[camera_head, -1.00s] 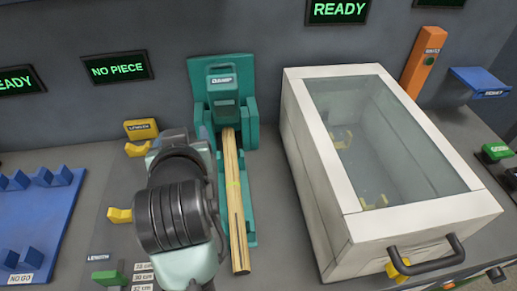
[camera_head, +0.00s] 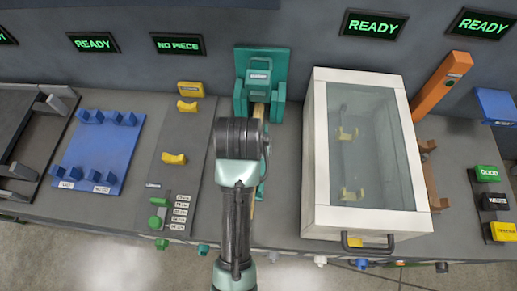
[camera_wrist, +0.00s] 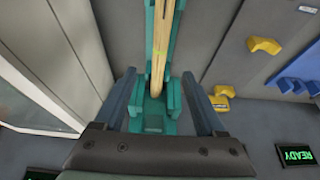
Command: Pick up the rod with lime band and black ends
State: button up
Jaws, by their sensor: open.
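A pale wooden rod (camera_wrist: 159,45) lies lengthwise in a teal clamp fixture (camera_wrist: 151,118) in the wrist view. My gripper (camera_wrist: 158,75) is open, with one dark finger on each side of the rod and fixture. Nothing is held. The fingertips are hidden in the head view, and I cannot tell their height above the rod.
A white box with a glass lid (camera_head: 312,165) stands close to the right. Yellow rests (camera_head: 174,158) and a green slider (camera_head: 156,221) are to the left, with a blue rack (camera_head: 98,153) beyond. A "NO PIECE" display (camera_head: 178,44) is on the wall behind.

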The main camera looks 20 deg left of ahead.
jog(key=x, duration=0.6)
jog(key=shift+p+x, duration=0.8)
jog(key=shift+x, duration=1.95)
jog(key=shift+s, duration=0.15)
grip_shut()
